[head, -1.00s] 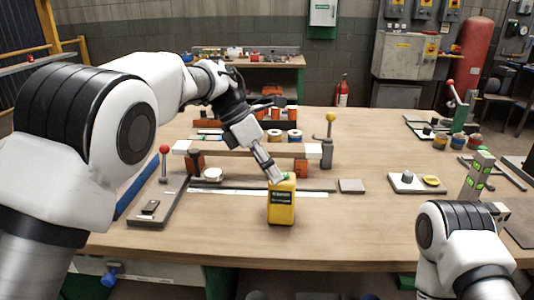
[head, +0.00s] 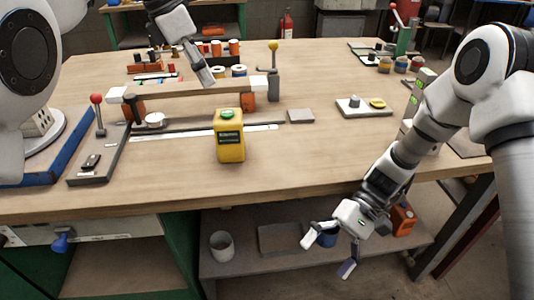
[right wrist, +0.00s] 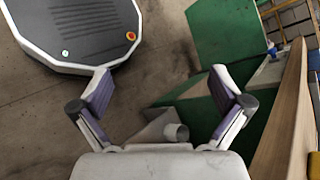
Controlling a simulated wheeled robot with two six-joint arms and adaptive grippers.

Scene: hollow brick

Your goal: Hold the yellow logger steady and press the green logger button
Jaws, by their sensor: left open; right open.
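The yellow logger (head: 230,147) stands upright on the workbench near its front edge, with a dark label on its front. Its green button (head: 227,114) is on top, uncovered. My left gripper (head: 207,79) hangs above and behind the logger, apart from it; its fingers look close together from this side, and nothing shows in them. My right gripper (head: 346,255) is open and empty, low in front of the bench edge, right of the logger.
Behind the logger are a raised plank (head: 190,88), a yellow-knobbed lever (head: 273,70) and a flat grey block (head: 301,116). A red-knobbed lever (head: 97,112) stands left. A lower shelf (head: 275,265) holds a white cup (head: 222,246).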

